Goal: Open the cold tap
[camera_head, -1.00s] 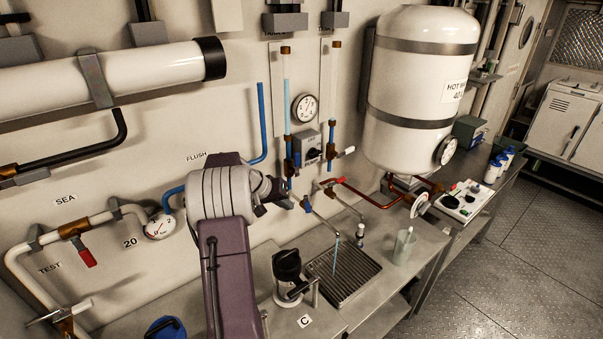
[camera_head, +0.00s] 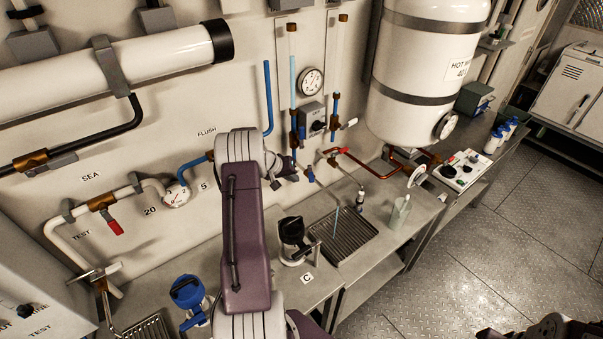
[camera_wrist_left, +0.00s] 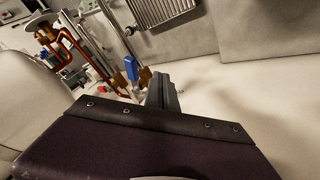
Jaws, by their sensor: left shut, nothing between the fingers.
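The cold tap's blue handle (camera_head: 309,174) is on the wall pipework, just right of my left gripper (camera_head: 291,174). It also shows in the left wrist view (camera_wrist_left: 131,68), beside the dark fingers (camera_wrist_left: 162,92). The left gripper is shut and empty, close to the handle; whether it touches it I cannot tell. A metal spout (camera_head: 325,194) slants down from this tap, and a thin pale blue streak (camera_head: 335,222) hangs below its end over the drain grate (camera_head: 350,243).
A red-handled tap (camera_head: 333,150) and copper pipe are just right of the blue handle. A black-topped valve (camera_head: 292,231) stands on the counter, with a blue-topped one (camera_head: 186,291) farther left. A cup (camera_head: 400,211) and the white tank (camera_head: 419,75) are to the right.

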